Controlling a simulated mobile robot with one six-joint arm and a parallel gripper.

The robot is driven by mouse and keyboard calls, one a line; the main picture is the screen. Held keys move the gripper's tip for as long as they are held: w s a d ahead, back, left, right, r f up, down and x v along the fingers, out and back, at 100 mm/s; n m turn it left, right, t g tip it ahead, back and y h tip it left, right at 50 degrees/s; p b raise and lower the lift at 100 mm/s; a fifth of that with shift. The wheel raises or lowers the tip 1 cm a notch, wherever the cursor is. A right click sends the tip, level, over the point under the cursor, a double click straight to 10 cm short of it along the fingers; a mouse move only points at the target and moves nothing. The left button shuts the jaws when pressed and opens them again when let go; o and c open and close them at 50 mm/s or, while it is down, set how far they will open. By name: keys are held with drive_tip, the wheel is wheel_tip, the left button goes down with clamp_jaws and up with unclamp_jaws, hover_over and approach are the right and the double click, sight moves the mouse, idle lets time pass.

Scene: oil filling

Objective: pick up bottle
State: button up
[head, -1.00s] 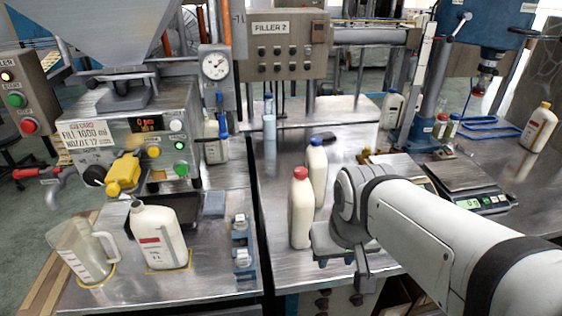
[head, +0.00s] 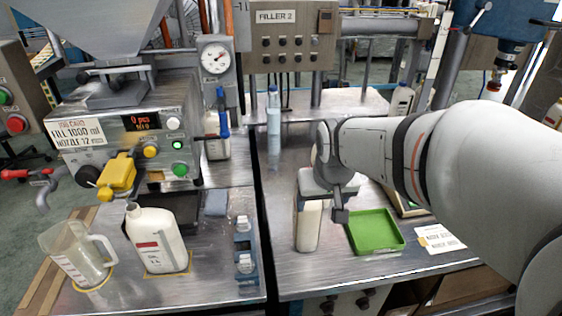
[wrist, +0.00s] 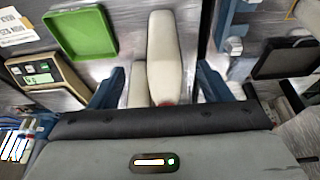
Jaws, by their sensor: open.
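A white bottle (head: 308,228) stands on the steel table, its top hidden behind my gripper (head: 322,198) in the head view. In the wrist view a long white bottle (wrist: 163,50) lies between my two blue fingers, with a bit of red at its near end. My gripper (wrist: 160,72) is open, with gaps visible on both sides of this bottle. A second white bottle (wrist: 138,88) shows partly beside it, toward the left finger. Another white, uncapped bottle (head: 158,240) stands at the filler on the left.
A green tray (head: 376,232) lies just right of the bottle. A clear jug (head: 78,258) stands at the far left. A light blue bottle (head: 273,115) stands behind. A blue-grey fixture (head: 245,255) sits near the left table's edge. A scale (wrist: 45,75) shows in the wrist view.

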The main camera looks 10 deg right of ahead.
sight(307, 211)
drive_tip(key=shift+o, duration=1)
drive_tip(key=shift+t, duration=0.3)
drive_tip(key=w, duration=0.2)
drive_tip(key=w+f, duration=0.1)
drive_tip(key=w, duration=0.4)
drive_tip(key=shift+w+a+f, duration=0.1)
drive_tip(key=shift+a+f, duration=0.05)
drive_tip(key=shift+f, duration=0.15)
drive_tip(key=x, duration=0.2)
drive_tip(key=shift+w+f, duration=0.1)
drive_tip(key=shift+w, duration=0.3)
drive_tip(key=x, duration=0.5)
drive_tip(key=shift+w+f, duration=0.1)
drive_tip(key=shift+f, duration=0.15)
drive_tip(key=shift+c, duration=0.2)
clamp_jaws()
drive_tip(key=shift+w+r, duration=0.1)
